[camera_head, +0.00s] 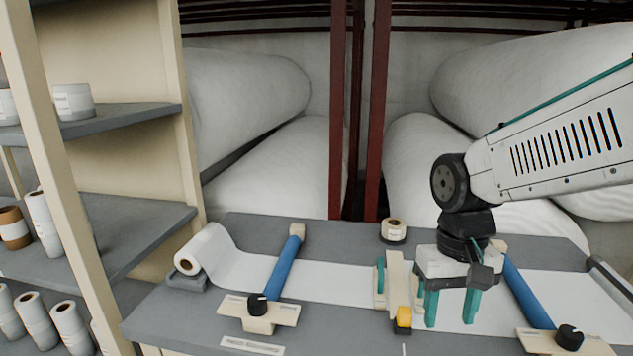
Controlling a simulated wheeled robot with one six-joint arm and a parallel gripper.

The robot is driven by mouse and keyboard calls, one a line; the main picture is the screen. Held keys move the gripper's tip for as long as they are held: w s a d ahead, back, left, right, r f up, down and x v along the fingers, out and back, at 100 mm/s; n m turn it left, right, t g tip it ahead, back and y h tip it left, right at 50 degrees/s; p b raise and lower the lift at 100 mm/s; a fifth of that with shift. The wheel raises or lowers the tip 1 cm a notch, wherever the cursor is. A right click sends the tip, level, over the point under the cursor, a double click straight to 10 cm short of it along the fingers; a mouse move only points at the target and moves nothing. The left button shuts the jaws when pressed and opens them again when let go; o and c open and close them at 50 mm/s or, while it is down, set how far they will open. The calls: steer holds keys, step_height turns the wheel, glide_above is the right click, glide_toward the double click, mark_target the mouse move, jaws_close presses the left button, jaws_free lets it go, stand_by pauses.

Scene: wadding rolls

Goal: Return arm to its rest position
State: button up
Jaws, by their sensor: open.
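My arm (555,145) reaches in from the right edge of the head view. My gripper (452,307) points down over the right part of the grey table (325,240). Its two teal fingers are spread apart, and nothing shows between them. It is just right of a cream-coloured fixture (396,280) with a yellow block (404,318). Whether the fingertips touch the white sheet below cannot be told. The gripper hides part of the sheet and of the right blue bar.
A white roll (200,250) feeds a sheet (330,283) across the table. Blue bars (283,267) (527,292) with black knobs cross it. A tape roll (393,230) stands at the back. Shelves (120,230) with rolls are left; large white wadding rolls (280,165) lie behind dark red posts (375,110).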

steer(key=s+d+r+t, duration=0.1)
steer(key=s+d+r, duration=0.1)
steer(key=s, duration=0.4)
steer(key=s+d+r+t, duration=0.1)
steer(key=s+d+r, duration=0.2)
steer(key=s, duration=0.3)
steer(key=shift+s+t, duration=0.25)
steer(key=shift+t, duration=0.05)
stand_by(2.3)
